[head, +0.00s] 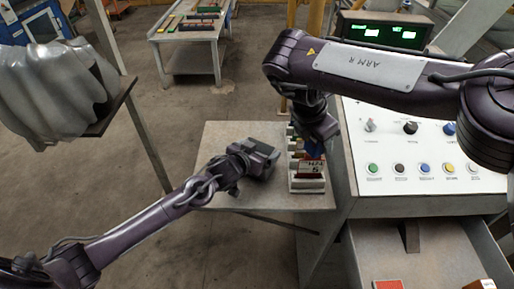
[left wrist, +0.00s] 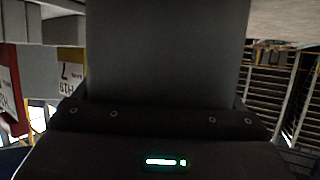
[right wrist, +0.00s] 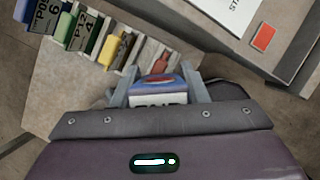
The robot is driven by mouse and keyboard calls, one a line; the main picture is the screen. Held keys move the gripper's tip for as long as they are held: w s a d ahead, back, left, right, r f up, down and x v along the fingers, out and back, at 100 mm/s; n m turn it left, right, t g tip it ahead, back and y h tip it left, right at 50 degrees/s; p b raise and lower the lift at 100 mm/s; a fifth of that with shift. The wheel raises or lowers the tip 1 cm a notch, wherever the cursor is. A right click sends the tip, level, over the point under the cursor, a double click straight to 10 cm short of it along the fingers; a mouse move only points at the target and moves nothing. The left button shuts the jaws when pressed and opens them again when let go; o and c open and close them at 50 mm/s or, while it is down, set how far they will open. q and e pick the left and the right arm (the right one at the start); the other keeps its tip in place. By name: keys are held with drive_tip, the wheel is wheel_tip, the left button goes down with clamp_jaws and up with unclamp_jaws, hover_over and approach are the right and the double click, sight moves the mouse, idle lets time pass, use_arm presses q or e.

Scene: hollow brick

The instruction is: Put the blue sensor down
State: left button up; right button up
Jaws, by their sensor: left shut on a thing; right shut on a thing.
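The blue sensor (right wrist: 158,86) is between the fingers of my right gripper (right wrist: 158,92), its white label partly hidden by the gripper body. In the head view my right gripper (head: 318,132) is over the pale slotted rack (head: 307,186), with blue showing beneath the wrist. I cannot tell whether the sensor touches the rack. My left gripper (head: 264,160) is beside the rack's left side, over the small table, shut on a dark grey block (left wrist: 168,50) that fills the middle of the left wrist view.
The rack holds coloured labelled units: green (right wrist: 82,32), yellow (right wrist: 113,48), red (right wrist: 162,62). A control panel (head: 420,150) with knobs and buttons stands at right above an open drawer (head: 420,250). A silvery bag (head: 50,90) is at far left.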

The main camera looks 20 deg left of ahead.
use_arm(q)
drive_tip(key=shift+f, duration=0.1)
use_arm(e)
drive_tip(key=w+a+r+n+y, duration=0.2)
drive_tip(key=a+n+y, duration=0.1)
drive_tip(key=a+n, duration=0.45)
drive_tip(key=w+a+r+n+y, duration=0.2)
drive_tip(key=a+r+n+y, duration=0.1)
drive_tip(key=a+n, duration=0.45)
wheel_tip(320, 180, down, 10)
drive_tip(key=n, duration=0.1)
drive_tip(key=shift+w+d+f, duration=0.15)
drive_tip(key=shift+w+d, duration=0.05)
drive_tip(key=shift+d, duration=0.05)
drive_tip(key=shift+f, duration=0.1)
drive_tip(key=shift+f, duration=0.5)
drive_tip(key=o, duration=1)
drive_tip(key=shift+o, duration=0.2)
